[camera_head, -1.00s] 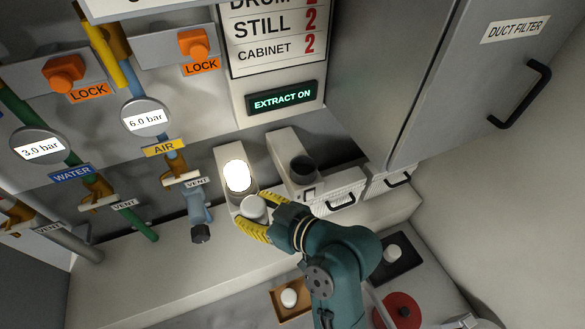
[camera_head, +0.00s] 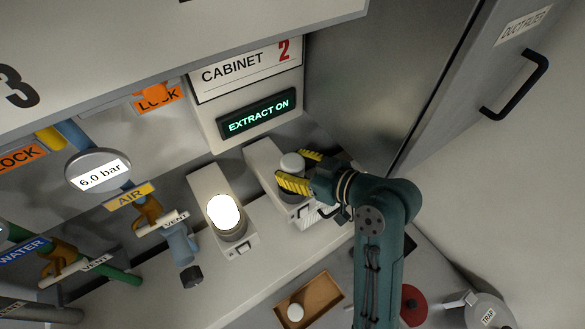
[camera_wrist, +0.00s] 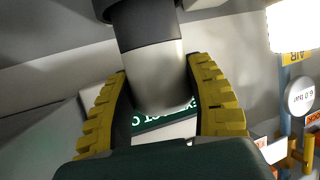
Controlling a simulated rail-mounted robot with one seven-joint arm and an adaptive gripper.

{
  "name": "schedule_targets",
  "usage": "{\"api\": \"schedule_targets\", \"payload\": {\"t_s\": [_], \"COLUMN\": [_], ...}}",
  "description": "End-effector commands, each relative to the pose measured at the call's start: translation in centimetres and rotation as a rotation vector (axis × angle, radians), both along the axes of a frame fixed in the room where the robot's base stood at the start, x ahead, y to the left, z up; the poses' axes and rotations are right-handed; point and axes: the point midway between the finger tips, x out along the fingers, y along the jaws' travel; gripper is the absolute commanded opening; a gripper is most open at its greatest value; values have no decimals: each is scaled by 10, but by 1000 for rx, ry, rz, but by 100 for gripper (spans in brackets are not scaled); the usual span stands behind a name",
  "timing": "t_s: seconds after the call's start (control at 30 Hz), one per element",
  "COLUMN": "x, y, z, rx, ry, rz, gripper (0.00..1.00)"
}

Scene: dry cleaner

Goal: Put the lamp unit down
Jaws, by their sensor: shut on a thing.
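My gripper (camera_head: 298,171) is shut on the lamp unit (camera_head: 291,163), an upright cylinder with a white end and a dark grey body. In the wrist view, the lamp unit (camera_wrist: 152,70) shows a pale end and a dark collar between the yellow fingers (camera_wrist: 160,105). In the head view it is at the right grey housing (camera_head: 266,160), whose dark round socket is hidden by the lamp and fingers. Whether the lamp touches the housing or hangs just above it, I cannot tell. The left housing (camera_head: 207,183) holds a brightly lit round lamp (camera_head: 224,213).
An air gauge (camera_head: 98,170) and valve pipes stand at left. A lit EXTRACT ON sign (camera_head: 258,113) is behind the housings. The duct filter door with black handle (camera_head: 520,88) is at right. A brown tray (camera_head: 322,290) with a white piece (camera_head: 295,312) lies below.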

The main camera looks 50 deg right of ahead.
Motion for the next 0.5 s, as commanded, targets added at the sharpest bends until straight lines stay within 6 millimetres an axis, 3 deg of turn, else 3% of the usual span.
{"api": "schedule_targets", "payload": {"t_s": [0.1, 0.4, 0.43, 0.5], "x": [0, 0, 0, 0], "y": [0, 0, 0, 0], "z": [-16, -20, -21, -20], "rx": [2, -1, 0, 0], "ry": [1, 0, 1, 1], "rz": [0, 0, 0, 0], "gripper": [15, 15, 57, 70]}}
